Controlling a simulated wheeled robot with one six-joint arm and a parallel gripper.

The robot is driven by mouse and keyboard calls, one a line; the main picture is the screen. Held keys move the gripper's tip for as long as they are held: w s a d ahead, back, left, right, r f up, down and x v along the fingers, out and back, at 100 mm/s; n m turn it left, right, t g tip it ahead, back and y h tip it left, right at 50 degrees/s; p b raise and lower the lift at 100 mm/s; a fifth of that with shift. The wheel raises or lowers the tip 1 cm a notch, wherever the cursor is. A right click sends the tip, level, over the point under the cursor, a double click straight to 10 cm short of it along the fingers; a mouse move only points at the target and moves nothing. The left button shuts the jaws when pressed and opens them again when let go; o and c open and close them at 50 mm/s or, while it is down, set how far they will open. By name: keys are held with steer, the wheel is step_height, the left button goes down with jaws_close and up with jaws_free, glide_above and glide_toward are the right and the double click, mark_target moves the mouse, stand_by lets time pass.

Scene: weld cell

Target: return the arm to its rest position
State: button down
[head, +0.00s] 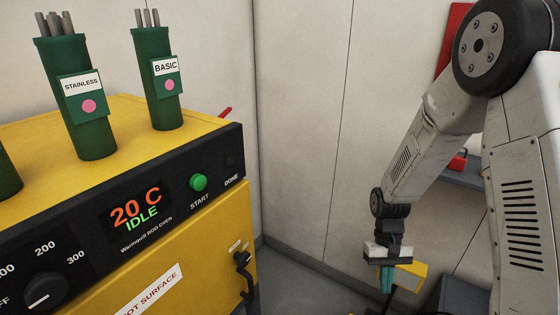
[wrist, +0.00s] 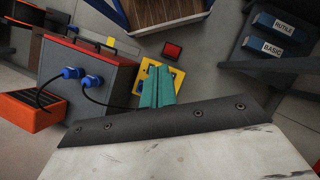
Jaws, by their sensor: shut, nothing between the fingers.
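My arm hangs down at the right of the head view, bent at its elbow. My gripper (head: 387,280) is at its lower end, pointing down, right of the yellow rod oven (head: 205,245) and apart from it. In the wrist view the teal fingers of my gripper (wrist: 157,88) are together with nothing between them. Beyond them in that view is a yellow object (wrist: 178,80), partly hidden by the fingers.
The oven shows 20 C and IDLE; green canisters marked STAINLESS (head: 92,125) and BASIC (head: 160,95) stand on it. The wrist view shows a grey box with blue plugs (wrist: 92,80), an orange box (wrist: 30,112) and blue bins marked RUTILE (wrist: 280,25) and BASIC (wrist: 268,49).

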steer(key=s+r+t, duration=0.3)
steer(key=s+r, duration=0.6)
steer(key=r, duration=0.6)
steer(key=s+r+t, duration=0.4)
steer(key=s+r, duration=0.6)
steer(key=r, duration=0.5)
steer(key=shift+a, duration=0.15)
steer(key=shift+s+r, duration=0.1)
